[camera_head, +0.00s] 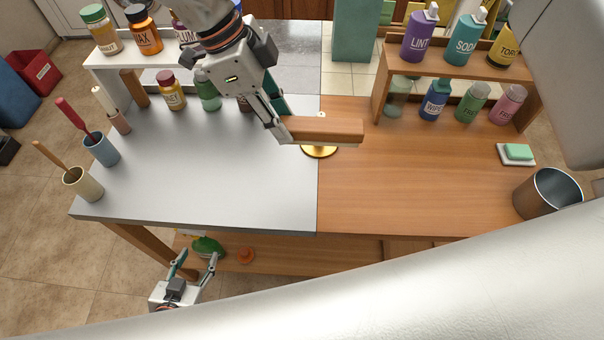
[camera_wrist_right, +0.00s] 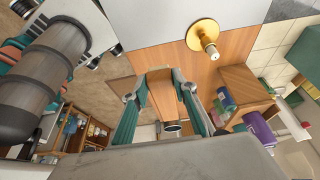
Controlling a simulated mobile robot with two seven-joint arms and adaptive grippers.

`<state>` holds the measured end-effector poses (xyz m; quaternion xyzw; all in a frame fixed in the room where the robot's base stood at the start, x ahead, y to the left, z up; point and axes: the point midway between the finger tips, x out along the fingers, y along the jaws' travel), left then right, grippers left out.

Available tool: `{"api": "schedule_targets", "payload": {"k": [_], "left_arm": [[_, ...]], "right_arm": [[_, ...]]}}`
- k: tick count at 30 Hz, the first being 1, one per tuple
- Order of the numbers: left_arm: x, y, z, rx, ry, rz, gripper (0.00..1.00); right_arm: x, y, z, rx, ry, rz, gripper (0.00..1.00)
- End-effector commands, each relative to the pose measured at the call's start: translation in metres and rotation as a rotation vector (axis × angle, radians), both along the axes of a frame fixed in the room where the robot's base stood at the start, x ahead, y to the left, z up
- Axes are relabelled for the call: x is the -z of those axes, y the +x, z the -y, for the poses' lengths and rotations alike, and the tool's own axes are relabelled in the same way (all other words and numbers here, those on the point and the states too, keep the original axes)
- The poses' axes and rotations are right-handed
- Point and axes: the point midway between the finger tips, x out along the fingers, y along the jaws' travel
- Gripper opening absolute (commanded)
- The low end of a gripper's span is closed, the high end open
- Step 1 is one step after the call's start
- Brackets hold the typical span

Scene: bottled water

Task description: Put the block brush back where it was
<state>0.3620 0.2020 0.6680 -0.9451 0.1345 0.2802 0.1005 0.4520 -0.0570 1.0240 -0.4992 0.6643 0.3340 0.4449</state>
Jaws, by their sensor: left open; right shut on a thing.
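The block brush (camera_head: 325,130) is a long wooden bar, held level above the table. My right gripper (camera_head: 279,126) is shut on its left end. In the right wrist view the brush (camera_wrist_right: 160,100) sits between the fingers (camera_wrist_right: 157,84). A round gold base (camera_head: 319,153) stands on the wooden half of the table, partly hidden under the brush. In the right wrist view this gold base (camera_wrist_right: 202,36) has a short upright post and the brush is apart from it. My left gripper (camera_head: 196,264) is open and empty, low in front of the table's left side.
A wooden rack (camera_head: 455,75) with several bottles stands at the right, a white rack (camera_head: 105,72) with bottles at the left. Cups with tools (camera_head: 84,185) line the left edge. A green sponge (camera_head: 518,152) and a metal cup (camera_head: 547,193) are at the right. The table's front middle is clear.

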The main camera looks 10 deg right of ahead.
Motion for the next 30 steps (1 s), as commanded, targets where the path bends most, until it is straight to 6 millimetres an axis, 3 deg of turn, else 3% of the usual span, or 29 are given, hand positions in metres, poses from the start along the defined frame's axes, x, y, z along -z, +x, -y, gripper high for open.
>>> {"api": "schedule_targets", "payload": {"k": [9,15,25,30], "left_arm": [[-0.001,-0.001,-0.001,0.001,0.003,-0.003,0.46],[-0.003,-0.001,-0.001,0.001,0.003,-0.003,0.46],[-0.005,-0.001,-0.001,0.001,0.002,-0.001,0.46],[-0.007,0.000,-0.001,0.000,0.002,0.002,0.46]], "right_arm": [[0.080,-0.001,0.000,0.000,-0.001,-0.006,0.02],[0.121,-0.001,0.000,-0.002,0.000,-0.004,0.02],[0.147,-0.001,0.000,0.000,-0.001,-0.003,0.02],[0.170,-0.001,0.000,0.000,-0.001,-0.003,0.02]]}}
